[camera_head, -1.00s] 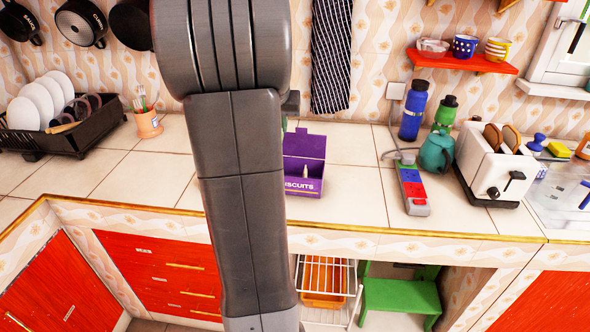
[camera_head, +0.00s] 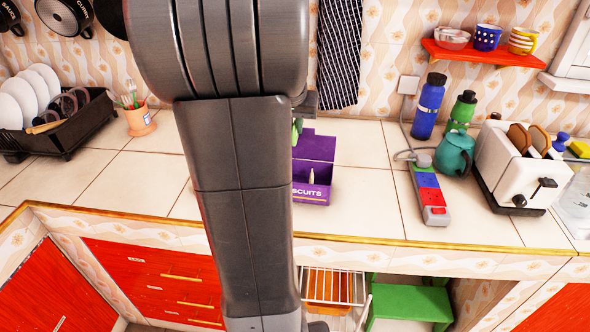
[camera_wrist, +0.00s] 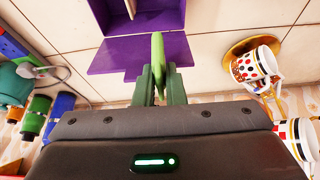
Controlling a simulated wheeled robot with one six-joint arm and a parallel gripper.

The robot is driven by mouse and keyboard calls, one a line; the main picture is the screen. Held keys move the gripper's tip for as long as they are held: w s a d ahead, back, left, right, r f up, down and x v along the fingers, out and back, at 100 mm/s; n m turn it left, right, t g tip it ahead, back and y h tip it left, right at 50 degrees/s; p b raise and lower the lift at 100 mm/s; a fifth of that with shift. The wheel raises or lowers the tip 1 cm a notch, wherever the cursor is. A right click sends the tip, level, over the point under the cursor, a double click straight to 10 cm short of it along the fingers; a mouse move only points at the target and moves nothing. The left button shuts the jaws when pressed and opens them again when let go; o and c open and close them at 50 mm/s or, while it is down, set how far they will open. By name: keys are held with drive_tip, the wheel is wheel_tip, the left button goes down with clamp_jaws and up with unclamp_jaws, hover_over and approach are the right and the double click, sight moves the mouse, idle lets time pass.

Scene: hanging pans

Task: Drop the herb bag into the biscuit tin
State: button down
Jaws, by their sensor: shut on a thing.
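The herb bag (camera_wrist: 158,50) shows in the wrist view as a thin light-green shape, seen edge-on. My gripper (camera_wrist: 160,72) is shut on it, with a dark green finger on each side. The purple biscuit tin (camera_head: 312,193) stands on the counter with its lid (camera_head: 318,147) raised at the back. In the wrist view the tin (camera_wrist: 172,17) is at the top, and the bag overlaps its lid (camera_wrist: 115,57). I cannot tell the bag's height above it. In the head view my arm hides the gripper and the tin's left part; a small green piece shows beside the lid.
A power strip (camera_head: 428,192), a teal jug (camera_head: 455,153), bottles (camera_head: 428,107) and a toaster (camera_head: 522,168) stand right of the tin. A dish rack (camera_head: 62,135) and an orange pot (camera_head: 139,121) are at left. Cups sit on a red shelf (camera_head: 480,57).

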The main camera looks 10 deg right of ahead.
wheel_tip(320, 180, down, 14)
drive_tip(key=shift+f, duration=0.1)
idle(0.4)
drive_tip(key=shift+f+b, duration=0.45)
drive_tip(key=shift+b, duration=0.2)
drive_tip(key=shift+f, duration=0.15)
drive_tip(key=c, duration=1.5)
unclamp_jaws()
wheel_tip(320, 180, up, 2)
drive_tip(key=shift+r+p, duration=0.1)
drive_tip(key=shift+p, duration=0.45)
drive_tip(key=v, duration=1.1)
drive_tip(key=shift+s, duration=0.2)
